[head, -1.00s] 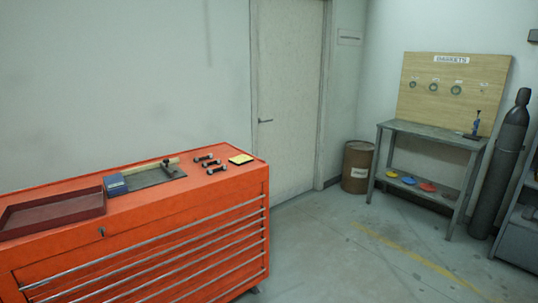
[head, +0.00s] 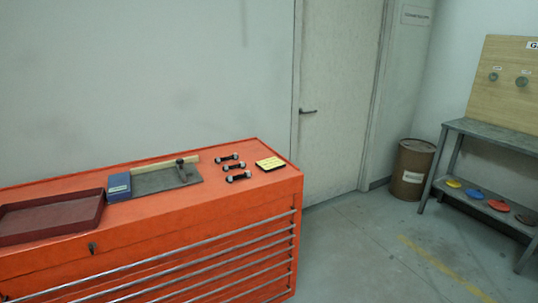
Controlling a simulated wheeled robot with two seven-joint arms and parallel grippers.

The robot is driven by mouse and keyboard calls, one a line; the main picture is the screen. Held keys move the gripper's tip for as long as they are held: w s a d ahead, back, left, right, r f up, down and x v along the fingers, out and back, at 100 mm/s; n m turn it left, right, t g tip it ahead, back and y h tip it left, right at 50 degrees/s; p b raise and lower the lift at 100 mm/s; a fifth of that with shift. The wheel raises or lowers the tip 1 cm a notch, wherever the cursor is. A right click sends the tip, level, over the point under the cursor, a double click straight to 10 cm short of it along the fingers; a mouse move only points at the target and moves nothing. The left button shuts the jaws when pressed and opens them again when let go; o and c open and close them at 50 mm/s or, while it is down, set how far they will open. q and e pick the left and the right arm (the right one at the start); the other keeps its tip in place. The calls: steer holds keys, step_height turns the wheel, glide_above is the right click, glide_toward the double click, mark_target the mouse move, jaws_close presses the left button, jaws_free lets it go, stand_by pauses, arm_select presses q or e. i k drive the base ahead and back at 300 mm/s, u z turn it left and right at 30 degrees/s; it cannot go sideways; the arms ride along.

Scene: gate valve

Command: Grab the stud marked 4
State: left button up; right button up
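Three dark studs with pale nuts at their ends lie in a group on top of the orange tool chest (head: 150,232). One is the back stud (head: 227,158), one the middle stud (head: 234,167), and one the front stud (head: 238,177). Any number marks on them are too small to read, so I cannot tell which is 4. A yellow pad with dark lines (head: 270,164) lies just right of them. Neither of my grippers is in view.
A dark red tray (head: 50,232), a blue box (head: 119,186) and a grey plate (head: 158,183) with a small tool sit left of the studs. A brown drum (head: 411,170) and a bench (head: 497,142) stand right. The floor between is open.

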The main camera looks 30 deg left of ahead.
mark_target(217, 160)
steer(key=u, duration=0.5)
steer(key=i, duration=1.1)
steer(key=u, duration=0.85)
